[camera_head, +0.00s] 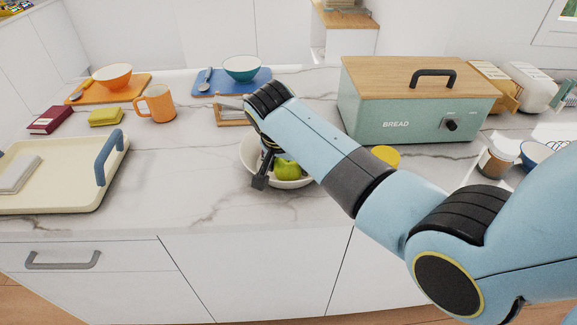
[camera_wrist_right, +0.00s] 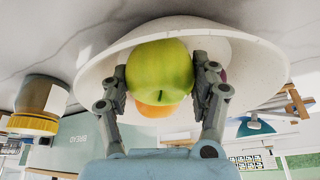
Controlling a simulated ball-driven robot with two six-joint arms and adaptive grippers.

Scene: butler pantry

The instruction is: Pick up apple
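A green apple (camera_head: 287,169) sits in a white bowl (camera_head: 247,152) near the front of the marble counter. In the right wrist view the apple (camera_wrist_right: 160,68) lies between the two fingers of my right gripper (camera_wrist_right: 160,78), with a finger against each side and no clear gap. The apple still appears within the bowl (camera_wrist_right: 262,62). In the head view my right gripper (camera_head: 266,168) reaches down into the bowl, and its arm hides part of the rim. My left gripper is not in view.
An orange fruit (camera_wrist_right: 158,108) shows beside the apple in the bowl. A green bread box (camera_head: 405,118) stands behind right, with a yellow-lidded jar (camera_head: 386,156) before it. A cream tray (camera_head: 75,160) is at left; an orange mug (camera_head: 157,104) stands behind. Counter between tray and bowl is clear.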

